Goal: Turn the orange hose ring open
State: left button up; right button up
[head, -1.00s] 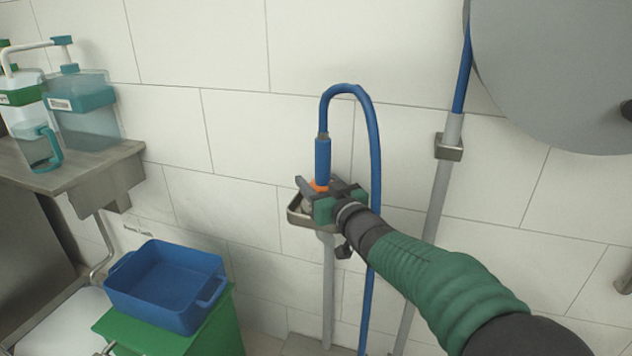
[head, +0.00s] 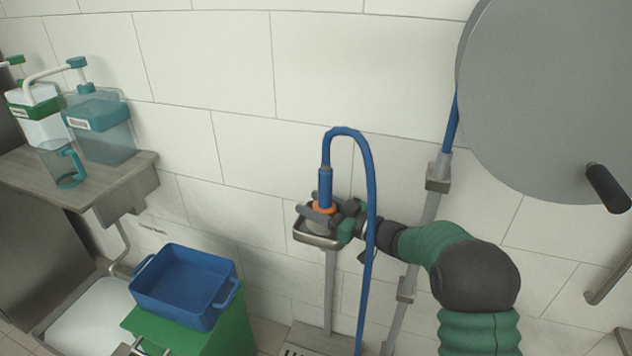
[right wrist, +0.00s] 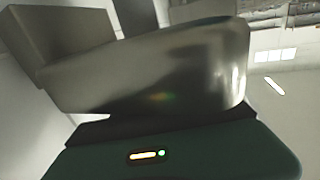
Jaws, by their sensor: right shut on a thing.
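The orange hose ring (head: 324,207) sits at the lower end of the blue hose's upright sleeve (head: 325,186), just above a small metal wall holder (head: 318,241). My right gripper (head: 326,213) is shut on the ring, its grey fingers to either side, with the arm coming in from the right behind the hanging hose. Much of the ring is hidden by the fingers. In the right wrist view, a blurred metal part (right wrist: 160,65), perhaps the holder, fills the middle above my green gripper body; the ring does not show there. My left gripper is not in view.
The blue hose (head: 371,230) loops over and hangs in front of my right wrist. A grey disc (head: 550,90) is at upper right, beside a grey pipe (head: 428,215). A blue basin (head: 183,284) stands on a green box (head: 235,325). Bottles stand on a metal shelf (head: 110,188) at left.

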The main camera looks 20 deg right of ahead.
jog(key=n+g+y+p, duration=0.2)
jog(key=p, duration=0.1)
jog(key=shift+s+a+r+g+y, duration=0.2)
jog(key=shift+g+y, duration=0.1)
jog(key=shift+g, duration=0.1)
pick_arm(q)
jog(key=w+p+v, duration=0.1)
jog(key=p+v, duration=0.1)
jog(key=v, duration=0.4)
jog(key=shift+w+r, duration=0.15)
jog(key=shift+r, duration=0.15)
pick_arm(e)
jog(key=shift+s+a+f+n+g+y, duration=0.1)
jog(key=shift+n+g+y, duration=0.3)
jog(key=shift+n+g, duration=0.25)
jog(key=shift+s+f+n+g+y, duration=0.1)
jog(key=shift+n+g+y, duration=0.3)
jog(key=shift+n+g, duration=0.2)
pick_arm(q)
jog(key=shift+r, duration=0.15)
pick_arm(e)
jog(key=shift+g, duration=0.35)
jog(key=o, duration=1.4)
jog(key=shift+a, duration=0.1)
jog(key=shift+c, duration=0.2)
